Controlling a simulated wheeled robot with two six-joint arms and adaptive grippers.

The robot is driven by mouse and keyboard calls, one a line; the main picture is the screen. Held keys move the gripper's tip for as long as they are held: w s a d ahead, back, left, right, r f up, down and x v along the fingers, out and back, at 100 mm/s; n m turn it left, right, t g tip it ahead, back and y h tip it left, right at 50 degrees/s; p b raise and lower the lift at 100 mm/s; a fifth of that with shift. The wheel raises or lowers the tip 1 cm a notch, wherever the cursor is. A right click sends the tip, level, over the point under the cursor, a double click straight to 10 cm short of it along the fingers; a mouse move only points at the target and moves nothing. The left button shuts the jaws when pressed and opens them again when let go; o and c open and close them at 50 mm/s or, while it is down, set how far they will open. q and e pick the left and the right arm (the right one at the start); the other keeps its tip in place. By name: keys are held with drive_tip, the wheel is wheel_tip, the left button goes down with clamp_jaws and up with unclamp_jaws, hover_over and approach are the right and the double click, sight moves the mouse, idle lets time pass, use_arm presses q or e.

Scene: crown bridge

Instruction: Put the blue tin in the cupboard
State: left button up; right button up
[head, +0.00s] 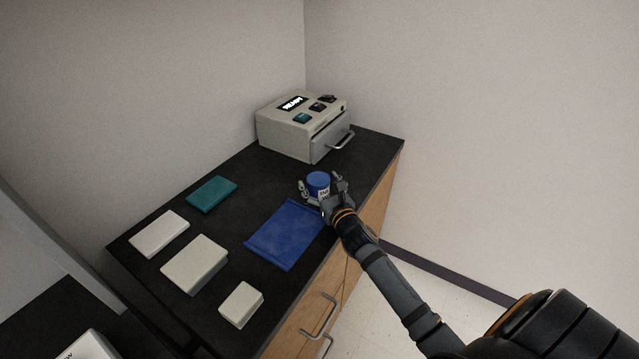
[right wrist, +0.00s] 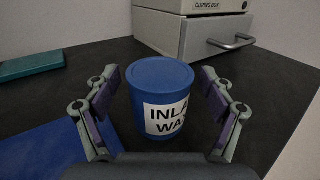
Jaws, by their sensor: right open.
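The blue tin (head: 318,181) stands upright on the dark countertop, just beyond the far right corner of a blue mat. In the right wrist view the blue tin (right wrist: 163,100) has a flat blue lid and a white label reading "INLA… WA…". My right gripper (head: 322,187) is open, with one finger on each side of the tin. In the right wrist view the fingers of my right gripper (right wrist: 160,100) show gaps to the tin on both sides. The wooden cupboard (head: 318,318) under the countertop has metal handles, and its front looks closed. My left gripper is not in view.
The blue mat (head: 280,238) lies flat on the counter (head: 250,183). A beige box machine (head: 285,130) with a handled drawer stands at the back. A teal block (head: 212,193) and several white blocks (head: 195,262) lie to the left. Walls rise behind and right.

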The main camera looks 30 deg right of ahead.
drive_tip(key=shift+r, duration=0.2)
drive_tip(key=s+b, duration=0.1)
drive_tip(key=s, duration=0.2)
drive_tip(key=s+b, duration=0.1)
drive_tip(key=s, duration=0.3)
drive_tip(key=s+b, duration=0.1)
drive_tip(key=s, duration=0.3)
drive_tip(key=shift+s+a+f, duration=0.15)
drive_tip(key=shift+a, duration=0.15)
drive_tip(key=shift+s, duration=0.35)
